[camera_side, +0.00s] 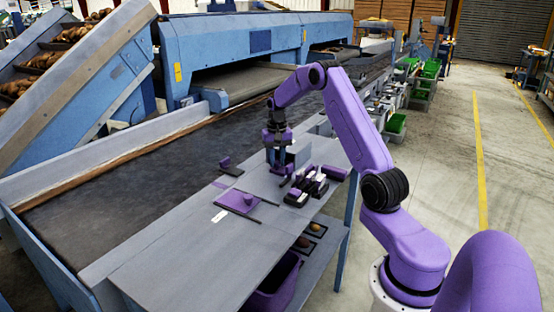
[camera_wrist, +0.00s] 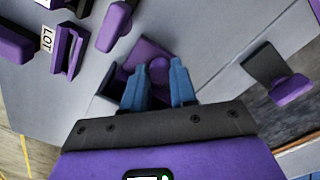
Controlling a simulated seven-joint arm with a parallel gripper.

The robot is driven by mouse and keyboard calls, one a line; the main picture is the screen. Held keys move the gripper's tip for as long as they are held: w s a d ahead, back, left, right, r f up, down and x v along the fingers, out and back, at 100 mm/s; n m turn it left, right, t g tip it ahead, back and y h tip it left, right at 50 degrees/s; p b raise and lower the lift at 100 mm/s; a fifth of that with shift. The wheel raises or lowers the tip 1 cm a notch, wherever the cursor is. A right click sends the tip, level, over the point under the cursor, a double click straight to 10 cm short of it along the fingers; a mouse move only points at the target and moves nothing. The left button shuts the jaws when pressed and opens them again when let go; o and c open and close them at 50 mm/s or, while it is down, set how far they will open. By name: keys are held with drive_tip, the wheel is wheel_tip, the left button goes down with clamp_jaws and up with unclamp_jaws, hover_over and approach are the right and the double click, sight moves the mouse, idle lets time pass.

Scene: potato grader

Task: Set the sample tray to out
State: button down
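I cannot tell for sure which part is the sample tray; a flat purple plate (camera_side: 237,201) lies on the grey bench between dark rails. My gripper (camera_side: 281,163) points down over the bench's back part, beside a grey box. In the wrist view, my gripper (camera_wrist: 158,66) has its two blue fingers apart. A purple piece (camera_wrist: 147,50) shows beyond and between the fingertips, in a dark-sided recess or box. Whether the fingers touch it is not clear.
Black and purple blocks (camera_side: 308,188) stand right of the plate; a purple lever on a dark base (camera_side: 230,168) is behind it. A purple bin (camera_side: 275,286) and small potato trays (camera_side: 318,229) sit below the bench. The bench's front (camera_side: 175,262) is clear.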

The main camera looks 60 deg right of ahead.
drive_tip(key=a, duration=1.3)
drive_tip(key=shift+a, duration=0.4)
drive_tip(key=c, duration=1.2)
unclamp_jaws()
drive_tip(key=shift+r, duration=0.1)
drive_tip(key=shift+o, duration=0.2)
